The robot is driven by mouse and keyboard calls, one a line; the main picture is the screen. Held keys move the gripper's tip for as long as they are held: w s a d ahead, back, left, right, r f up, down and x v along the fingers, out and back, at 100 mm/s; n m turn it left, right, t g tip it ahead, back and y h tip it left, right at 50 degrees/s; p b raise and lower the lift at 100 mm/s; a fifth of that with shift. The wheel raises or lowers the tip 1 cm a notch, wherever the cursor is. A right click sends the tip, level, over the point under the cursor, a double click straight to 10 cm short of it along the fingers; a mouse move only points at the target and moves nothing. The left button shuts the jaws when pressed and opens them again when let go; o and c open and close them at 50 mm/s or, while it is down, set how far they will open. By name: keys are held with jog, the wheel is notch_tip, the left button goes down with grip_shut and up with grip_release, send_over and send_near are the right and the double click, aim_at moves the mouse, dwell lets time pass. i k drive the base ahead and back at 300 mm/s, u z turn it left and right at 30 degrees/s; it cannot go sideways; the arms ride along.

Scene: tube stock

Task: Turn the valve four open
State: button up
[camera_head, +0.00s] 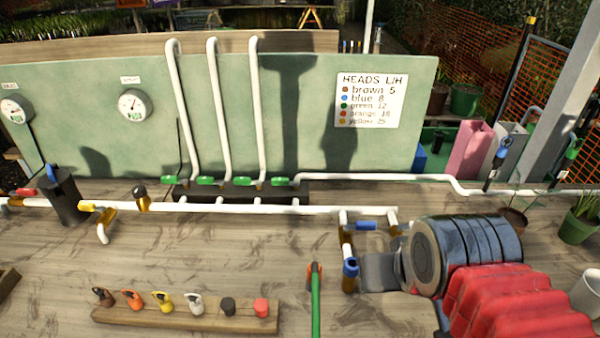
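Several green valve handles stand in a row on a dark block at the foot of the panel: one at the left (170,180), then a second (205,180), a third (242,181) and the rightmost (280,181). All lie roughly level, left to right. I see no numbers on them, so I cannot tell which is valve four. My gripper (380,272) shows as a grey part at the end of my dark wrist, low at right. It is apart from the green handles, and its fingers are not clear enough to tell open or shut.
White pipes (215,110) rise up the green panel (300,150). Blue valves (366,225) stand near my wrist. A wooden rack (180,318) of coloured pieces and a green rod (316,305) are in front. Bare bench lies between.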

aim_at(275, 181)
jog(key=z, duration=0.1)
jog(key=k, duration=1.45)
jog(key=u, duration=0.35)
jog(key=i, duration=1.65)
